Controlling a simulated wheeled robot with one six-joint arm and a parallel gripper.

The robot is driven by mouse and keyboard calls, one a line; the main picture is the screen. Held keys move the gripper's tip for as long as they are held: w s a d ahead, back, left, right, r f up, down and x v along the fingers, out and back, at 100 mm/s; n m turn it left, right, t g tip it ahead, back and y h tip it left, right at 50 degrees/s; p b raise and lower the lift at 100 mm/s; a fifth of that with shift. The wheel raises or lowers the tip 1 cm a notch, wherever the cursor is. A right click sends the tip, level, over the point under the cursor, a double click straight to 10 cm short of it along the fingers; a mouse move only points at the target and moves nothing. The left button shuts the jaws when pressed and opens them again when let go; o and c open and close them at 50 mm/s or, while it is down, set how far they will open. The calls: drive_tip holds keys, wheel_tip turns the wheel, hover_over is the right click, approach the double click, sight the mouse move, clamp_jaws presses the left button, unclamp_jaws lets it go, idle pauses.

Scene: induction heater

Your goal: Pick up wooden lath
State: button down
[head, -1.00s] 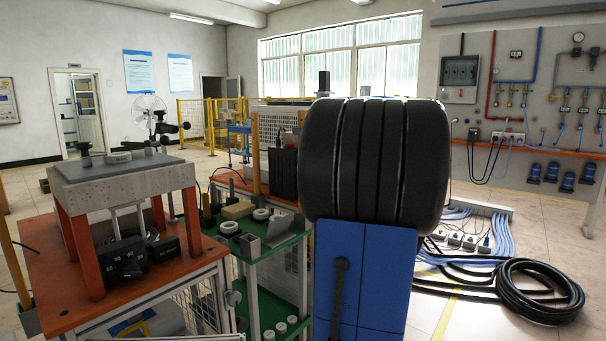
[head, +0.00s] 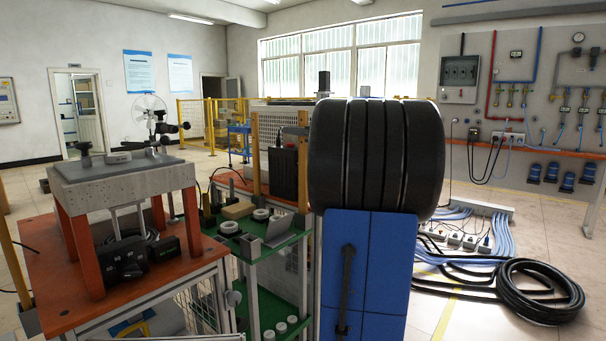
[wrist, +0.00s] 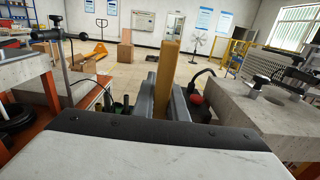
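A tan wooden lath (wrist: 165,78) stands near-upright in the middle of the wrist view. Grey bars lie close on both sides of its lower part. They look like the fingers of my gripper (wrist: 163,103), beyond its pale body with a black edge. I cannot tell whether they touch the lath, and its lower end is hidden. In the head view, a similar tan lath (head: 14,257) leans at the far left edge, its foot at a grey metal piece. My gripper is not visible in the head view.
A stone slab (head: 122,180) with black knobs stands on orange legs; it also shows at the right in the wrist view (wrist: 262,120). A green shelf cart (head: 262,262) holds small parts. A coiled black hose (head: 540,292) lies at right. Open floor (wrist: 125,55) shows beyond.

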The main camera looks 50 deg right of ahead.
wheel_tip(320, 180, up, 18)
drive_tip(key=shift+f, duration=0.2)
idle(1.4)
